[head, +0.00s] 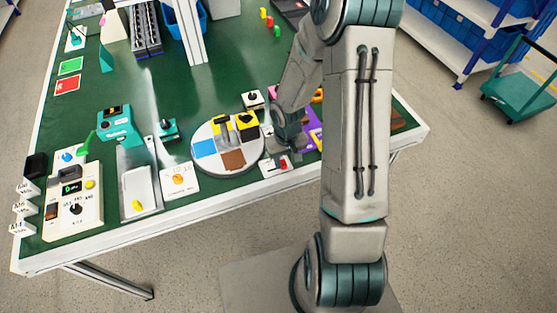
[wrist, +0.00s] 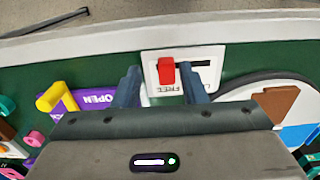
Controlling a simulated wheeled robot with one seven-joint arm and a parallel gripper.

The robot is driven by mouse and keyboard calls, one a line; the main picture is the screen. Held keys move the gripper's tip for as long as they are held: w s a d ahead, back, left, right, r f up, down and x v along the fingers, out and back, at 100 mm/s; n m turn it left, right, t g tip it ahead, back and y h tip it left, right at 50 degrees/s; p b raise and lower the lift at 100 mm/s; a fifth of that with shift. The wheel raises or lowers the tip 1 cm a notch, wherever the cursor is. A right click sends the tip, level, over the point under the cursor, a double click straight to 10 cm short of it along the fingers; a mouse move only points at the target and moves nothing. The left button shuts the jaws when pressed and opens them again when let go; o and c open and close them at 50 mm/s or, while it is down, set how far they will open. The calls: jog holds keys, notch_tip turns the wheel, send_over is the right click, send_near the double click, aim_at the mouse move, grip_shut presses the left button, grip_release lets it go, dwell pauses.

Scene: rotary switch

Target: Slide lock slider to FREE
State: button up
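The lock slider is a red knob (wrist: 167,71) on a white plate (wrist: 150,60) with a dark slot. It also shows in the head view (head: 283,163), on its plate near the table's front edge. In the wrist view the knob is at the left end of the slot, beside the printed word FREE. The slot runs off to its right. My gripper (wrist: 158,72) is open, with one finger on each side of the knob. The right finger is close to the knob; I cannot tell if they touch. That finger partly hides the lettering to the right.
A round turntable (head: 198,168) with coloured patches stands just left of the plate in the head view. A purple OPEN panel (wrist: 95,99) with a yellow handle (wrist: 57,97) is on the other side. The table's white front edge (wrist: 90,45) is close by.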

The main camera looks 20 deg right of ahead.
aim_at(285, 162)
jog(key=shift+a, duration=0.15)
notch_tip(285, 162, up, 14)
jog(key=shift+p, duration=0.35)
dwell(0.6)
jog(key=s+a+r+t, duration=0.2)
jog(key=s+r+t, duration=0.1)
jog(key=s+r, duration=1.1)
jog(key=shift+s+a+r+m, duration=0.3)
jog(key=shift+s+a+m, duration=0.1)
jog(key=shift+s, duration=0.1)
jog(key=shift+s, duration=0.1)
jog(key=shift+c, duration=0.2)
dwell(2.0)
